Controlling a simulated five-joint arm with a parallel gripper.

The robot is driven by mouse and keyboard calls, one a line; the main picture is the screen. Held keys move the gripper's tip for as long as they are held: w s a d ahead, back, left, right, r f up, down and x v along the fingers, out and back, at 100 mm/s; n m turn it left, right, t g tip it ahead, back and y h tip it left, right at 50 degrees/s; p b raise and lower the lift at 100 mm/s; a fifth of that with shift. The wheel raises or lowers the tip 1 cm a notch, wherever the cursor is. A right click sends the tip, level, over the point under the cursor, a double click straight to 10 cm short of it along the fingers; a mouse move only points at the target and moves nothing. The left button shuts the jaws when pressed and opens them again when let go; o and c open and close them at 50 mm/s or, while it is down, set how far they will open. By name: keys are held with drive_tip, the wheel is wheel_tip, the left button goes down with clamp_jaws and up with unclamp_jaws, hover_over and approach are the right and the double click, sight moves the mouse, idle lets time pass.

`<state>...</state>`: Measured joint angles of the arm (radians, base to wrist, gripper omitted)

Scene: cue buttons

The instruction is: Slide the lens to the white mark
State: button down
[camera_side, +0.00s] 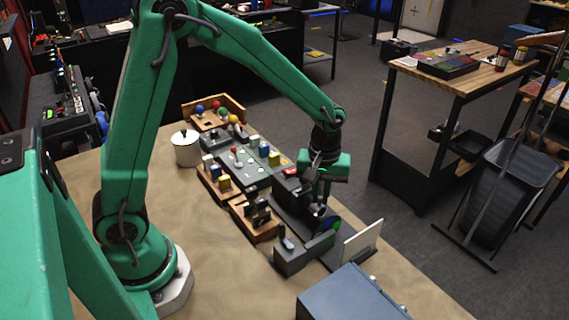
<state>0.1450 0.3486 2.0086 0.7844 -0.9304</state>
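My gripper (318,204) points down over a dark rail (332,258) near the table's right edge. Its fingers are small and dark here, so whether they are open or shut on something is unclear. A small part with blue and green color (331,223) is just below and right of the fingertips. I cannot tell if it is the lens or part of it, nor whether the fingers touch it. A white upright panel (362,243) stands at the rail's near end. I cannot make out a white mark on the rail.
A grey block with a lever (290,255) sits left of the rail. A blue-grey box (350,295) is in front. Button and lever panels (238,160) and a white lidded pot (187,148) are farther back. The table's left front (225,275) is clear.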

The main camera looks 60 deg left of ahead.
drive_tip(key=shift+d, duration=0.9)
drive_tip(key=c, duration=1.5)
unclamp_jaws()
drive_tip(key=shift+r, duration=0.2)
wheel_tip(320, 180, up, 8)
drive_tip(key=shift+f, duration=0.25)
